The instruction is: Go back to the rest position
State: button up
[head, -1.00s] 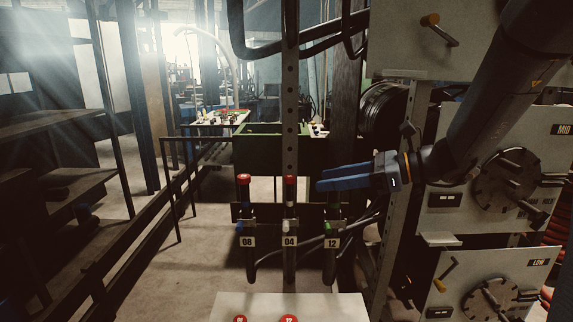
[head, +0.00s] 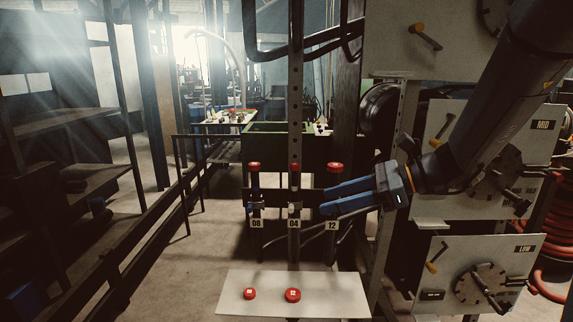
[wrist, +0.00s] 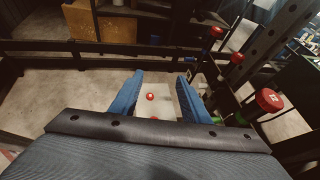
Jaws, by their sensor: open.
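My gripper (head: 352,196) has two blue fingers and reaches in from the right in the head view. Its fingers are apart with nothing between them. In the wrist view my gripper (wrist: 160,82) is open above a white shelf (wrist: 168,92) that lies well below it. In the head view the fingertips are just right of the hose end with the red cap at label 12 (head: 332,225); whether they touch cannot be told. The hose ends at labels 08 (head: 256,224) and 04 (head: 294,223) stand to the left, also red-capped.
The white shelf (head: 335,290) bears two red caps (head: 250,294) (head: 293,295). Panels marked MID (head: 543,125) and LOW (head: 523,250), with round dies and levers, stand right, beside my arm. A dark rail (head: 130,250) runs along the left. Bare floor lies between.

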jog(key=s+d+f+n+g+h, duration=0.1)
jog(key=s+f+n+g+h, duration=0.3)
jog(key=s+f+n+h, duration=0.5)
jog(key=s+d+f+n+t+h, duration=0.1)
jog(key=s+d+f+n+h, duration=0.2)
jog(key=s+d+f+n, duration=0.4)
jog(key=n, duration=0.4)
jog(key=shift+s+d+f+n, duration=0.15)
jog(key=shift+d+f+n, duration=0.05)
jog(key=shift+f+n, duration=0.1)
